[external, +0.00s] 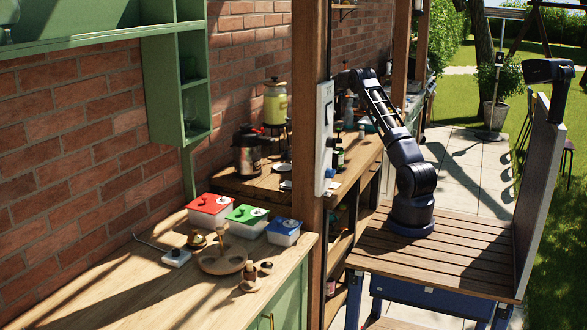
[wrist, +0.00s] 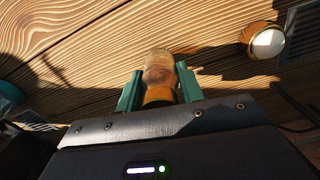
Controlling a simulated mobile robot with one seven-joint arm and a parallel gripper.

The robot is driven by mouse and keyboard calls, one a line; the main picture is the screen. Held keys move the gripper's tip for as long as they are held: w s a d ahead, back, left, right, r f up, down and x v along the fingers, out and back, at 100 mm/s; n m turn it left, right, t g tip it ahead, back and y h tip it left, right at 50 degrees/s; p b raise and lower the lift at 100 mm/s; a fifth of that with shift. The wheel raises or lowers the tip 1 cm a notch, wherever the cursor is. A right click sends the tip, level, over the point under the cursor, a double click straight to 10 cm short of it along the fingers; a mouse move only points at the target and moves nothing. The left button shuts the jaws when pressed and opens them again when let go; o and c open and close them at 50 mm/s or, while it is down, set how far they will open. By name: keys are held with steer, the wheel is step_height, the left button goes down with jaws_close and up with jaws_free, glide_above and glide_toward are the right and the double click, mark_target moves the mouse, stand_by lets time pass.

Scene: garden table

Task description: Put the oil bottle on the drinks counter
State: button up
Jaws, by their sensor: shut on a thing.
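In the wrist view my gripper (wrist: 158,92) has its green fingers shut on the sides of the oil bottle (wrist: 159,68), which has a pale brown end and an amber body. Wooden boards lie beyond it; whether the bottle touches them I cannot tell. In the external view my arm reaches over the far wooden counter; my gripper and the bottle are mostly hidden by the post and cannot be made out clearly. The counter with a yellow drink dispenser (external: 275,102) and a dark pot (external: 247,150) looks like the drinks counter (external: 228,184).
A wooden post (external: 308,130) with a white box (external: 324,135) stands between the counters. The near counter (external: 130,285) holds lidded tubs (external: 246,221) and a round wooden holder (external: 222,260). A dark bottle (external: 338,157) stands behind the post. A round white-topped item (wrist: 267,42) is right of my gripper.

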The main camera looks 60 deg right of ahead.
steer(key=shift+f, duration=0.6)
steer(key=shift+f, duration=0.2)
steer(key=o, duration=1)
steer(key=shift+o, duration=0.2)
